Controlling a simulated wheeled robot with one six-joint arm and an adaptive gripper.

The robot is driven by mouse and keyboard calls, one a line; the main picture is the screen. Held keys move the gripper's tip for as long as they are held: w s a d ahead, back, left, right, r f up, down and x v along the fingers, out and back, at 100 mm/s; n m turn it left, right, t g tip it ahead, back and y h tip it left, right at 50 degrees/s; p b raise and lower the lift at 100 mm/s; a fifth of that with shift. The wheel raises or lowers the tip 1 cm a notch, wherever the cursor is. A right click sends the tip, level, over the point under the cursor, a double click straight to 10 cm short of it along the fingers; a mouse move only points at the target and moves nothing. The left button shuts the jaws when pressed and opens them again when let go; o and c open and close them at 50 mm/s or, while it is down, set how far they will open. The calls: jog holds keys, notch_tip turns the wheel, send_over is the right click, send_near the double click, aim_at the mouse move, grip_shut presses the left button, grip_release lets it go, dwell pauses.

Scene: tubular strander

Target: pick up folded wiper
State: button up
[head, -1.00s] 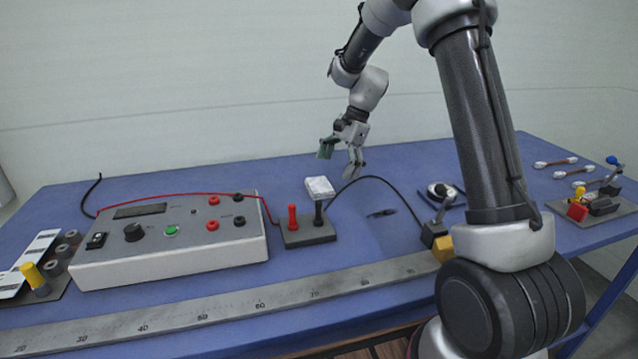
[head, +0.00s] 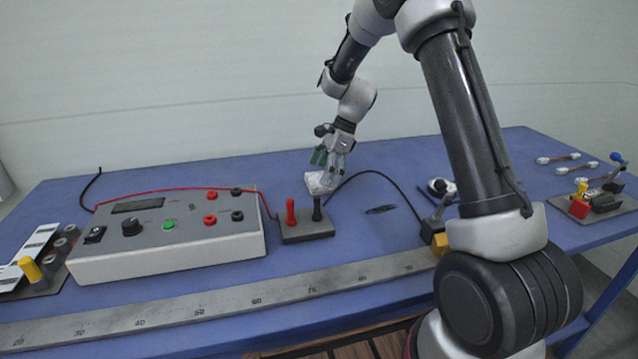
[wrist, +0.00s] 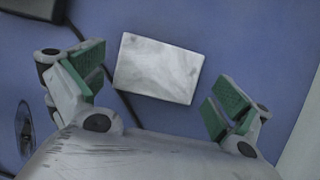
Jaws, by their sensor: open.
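The folded wiper (head: 315,183) is a white, faintly marked rectangular pad lying on the blue table, behind the block with the red and black posts. In the wrist view the wiper (wrist: 158,69) lies slightly tilted between and beyond the green-padded fingers. My gripper (head: 328,166) is just above the wiper in the head view and covers part of it. In the wrist view my gripper (wrist: 155,88) is open and empty, one finger to each side of the wiper. I cannot tell the exact height left between fingertips and wiper.
The terminal block (head: 306,234) with red and black posts stands just in front of the wiper. A black cable (head: 378,174) runs beside and under the wiper's edge. A grey meter box (head: 168,240) stands left. A steel ruler (head: 215,309) lies along the front edge. Table behind is clear.

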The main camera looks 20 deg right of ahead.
jog(key=shift+a+f, duration=0.35)
jog(key=shift+f, duration=0.3)
jog(key=c, duration=0.8)
notch_tip(320, 180, up, 10)
jog(key=shift+r, duration=0.1)
